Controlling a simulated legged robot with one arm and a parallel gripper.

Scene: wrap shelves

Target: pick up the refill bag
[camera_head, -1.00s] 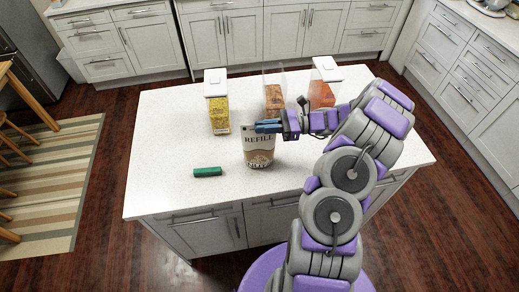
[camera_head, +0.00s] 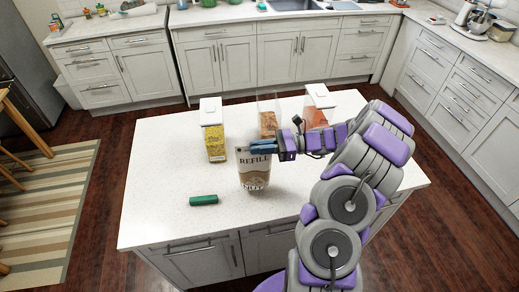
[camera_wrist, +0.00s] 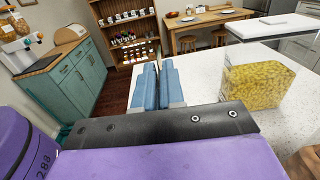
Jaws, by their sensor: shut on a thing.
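The refill bag (camera_head: 254,172), a pale and brown pouch marked REFILL, is upright over the middle of the white island in the head view. My gripper (camera_head: 262,148) reaches in from the right, its blue fingers shut on the bag's top edge. I cannot tell for sure whether the bag's base touches the counter. In the wrist view my blue fingers (camera_wrist: 158,88) lie close together, and the bag is hidden there.
A yellow-filled container (camera_head: 215,140) stands behind left of the bag; it also shows in the wrist view (camera_wrist: 256,84). An open-topped container (camera_head: 268,120) and a white-lidded one (camera_head: 318,106) stand behind. A green cylinder (camera_head: 204,199) lies front left. The island's left side (camera_head: 160,180) is clear.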

